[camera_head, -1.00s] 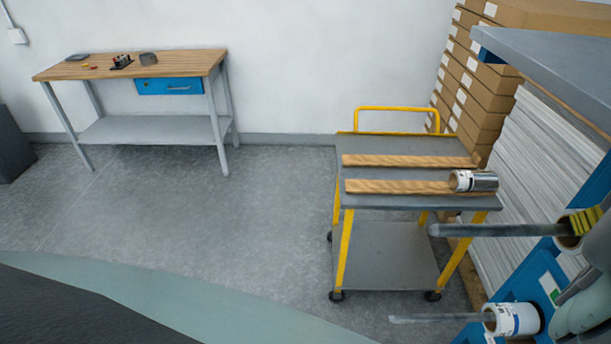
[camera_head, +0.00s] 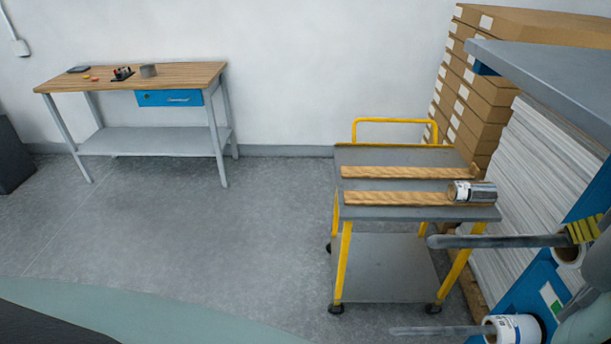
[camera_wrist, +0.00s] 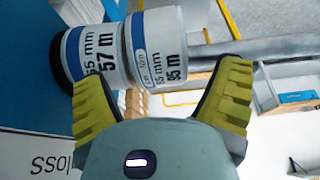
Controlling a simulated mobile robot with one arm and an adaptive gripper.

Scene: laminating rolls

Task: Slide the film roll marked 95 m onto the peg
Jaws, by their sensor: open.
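In the wrist view the white film roll marked 95 m (camera_wrist: 155,50) sits around the grey peg (camera_wrist: 215,49), close against another roll marked 57 m (camera_wrist: 92,48) on its left. The peg's bare end runs out to the right. My gripper (camera_wrist: 165,75) is open, its yellow fingers spread apart with the 95 m roll in view between and beyond them. In the head view the upper peg (camera_head: 490,242) sticks out to the left, with a white roll (camera_head: 569,254) at its base partly hidden by my gripper (camera_head: 583,230).
A lower peg (camera_head: 435,331) carries another roll (camera_head: 515,329). A grey shelf (camera_head: 550,80) overhangs on the right by stacked boxes (camera_head: 480,110). A workbench (camera_head: 180,75) stands far left; the floor between is clear.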

